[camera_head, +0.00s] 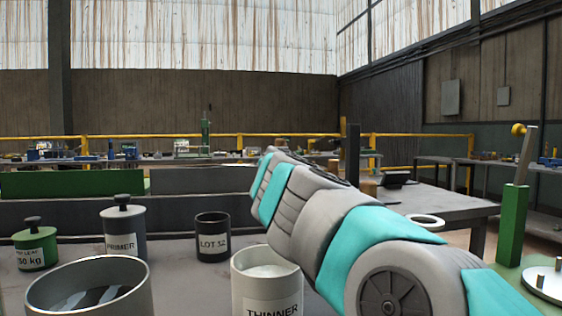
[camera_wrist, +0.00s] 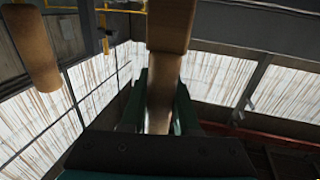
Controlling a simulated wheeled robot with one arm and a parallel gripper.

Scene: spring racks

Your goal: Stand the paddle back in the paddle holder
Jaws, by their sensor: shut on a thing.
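In the wrist view my gripper (camera_wrist: 160,105) has its two dark green fingers on either side of a brown wooden piece, likely the paddle (camera_wrist: 166,65). The piece stands out past the fingertips, with a wider block at its far end. In the head view my arm hides the gripper and what it holds. I cannot tell for sure which thing is the paddle holder. A tall green upright box (camera_head: 512,222) at the right has a pale flat stick with a brass-coloured knob (camera_head: 518,129) rising from its top.
On the near bench stand a grey open can (camera_head: 138,291) with dark contents, a THINNER can (camera_head: 270,295), a black LOT cup (camera_head: 212,243), a PRIMER can (camera_head: 123,243) and a green can (camera_head: 35,254). A white ring (camera_head: 425,220) lies on the side table. A pegged disc (camera_head: 546,285) is at right.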

